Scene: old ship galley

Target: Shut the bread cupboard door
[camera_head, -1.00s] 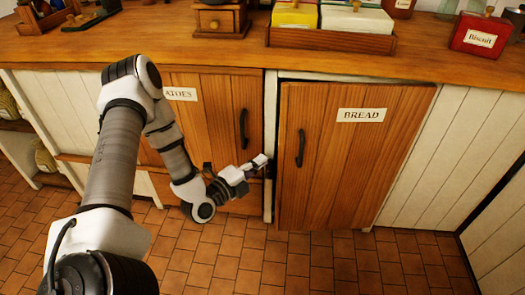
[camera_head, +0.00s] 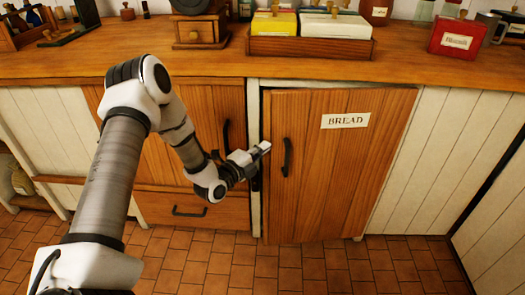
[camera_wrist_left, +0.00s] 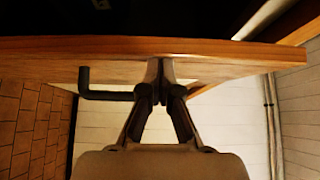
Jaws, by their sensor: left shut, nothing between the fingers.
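The bread cupboard door (camera_head: 330,190) is a brown wooden door with a BREAD label and a dark upright handle (camera_head: 287,157). It stands ajar, its left edge out from the white frame. My left gripper (camera_head: 264,147) is shut and empty at the door's left edge, just left of the handle. In the left wrist view the shut fingertips (camera_wrist_left: 160,88) lie against or just in front of the wooden door (camera_wrist_left: 210,70), beside the handle (camera_wrist_left: 110,95); contact cannot be told. My right gripper is not in view.
The wooden counter (camera_head: 170,62) runs above, with a tray of boxes (camera_head: 310,46) and a red Biscuit tin (camera_head: 455,38). Left of the bread door are another cupboard door (camera_head: 215,105) and a drawer (camera_head: 190,209). The tiled floor (camera_head: 320,265) in front is clear.

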